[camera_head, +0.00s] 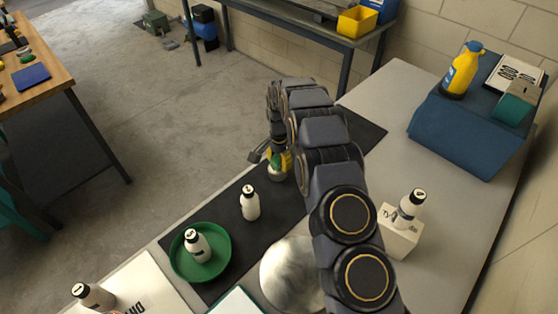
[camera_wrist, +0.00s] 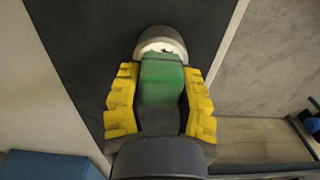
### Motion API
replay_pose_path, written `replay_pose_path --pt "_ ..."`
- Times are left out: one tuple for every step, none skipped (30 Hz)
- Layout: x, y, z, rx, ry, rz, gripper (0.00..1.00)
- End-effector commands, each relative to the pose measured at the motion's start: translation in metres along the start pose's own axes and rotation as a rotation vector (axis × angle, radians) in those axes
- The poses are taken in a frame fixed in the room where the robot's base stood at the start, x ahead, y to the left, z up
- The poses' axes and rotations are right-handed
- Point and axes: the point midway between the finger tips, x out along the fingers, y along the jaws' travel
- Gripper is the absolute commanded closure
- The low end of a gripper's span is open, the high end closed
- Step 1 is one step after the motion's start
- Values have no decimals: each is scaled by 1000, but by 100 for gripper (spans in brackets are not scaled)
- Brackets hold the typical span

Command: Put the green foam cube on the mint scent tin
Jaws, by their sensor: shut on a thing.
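The green foam cube (camera_wrist: 162,80) is between the yellow fingers of my gripper (camera_wrist: 161,104) in the wrist view, and the gripper is shut on it. Just beyond the cube is a round grey tin with a pale, dark-marked top (camera_wrist: 162,42), which I take to be the mint scent tin; the cube hides part of it. In the head view my gripper (camera_head: 280,162) points down over the black mat, with the pale tin (camera_head: 277,175) right below it. I cannot tell whether the cube touches the tin.
A small white bottle (camera_head: 250,204) stands on the black mat (camera_head: 228,212). A green dish (camera_head: 214,272) holds another bottle (camera_head: 197,245). A round silvery thing (camera_head: 285,275) is beside my arm. A white box (camera_head: 397,238) bears a bottle (camera_head: 410,207). A blue block (camera_head: 455,135) is at the right.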

Motion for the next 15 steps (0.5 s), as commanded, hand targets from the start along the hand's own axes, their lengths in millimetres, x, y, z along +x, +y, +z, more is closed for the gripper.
replay_pose_path --pt "0 0 0 0 0 0 85" --pt "0 0 0 0 0 0 85" --pt "0 0 0 0 0 0 85" --pt "1 0 0 0 0 0 85" --pt "2 0 0 0 0 0 85" --pt "3 0 0 0 0 0 85" --pt "3 0 0 0 0 0 61" --pt "3 0 0 0 0 0 48" --pt "3 0 0 0 0 -1 42" --pt "3 0 0 0 0 0 42" --pt "3 0 0 0 0 0 42" --pt "3 0 0 0 0 0 42" --pt "3 0 0 0 0 0 42" --pt "3 0 0 0 0 0 42" --pt "3 0 0 0 0 0 42"
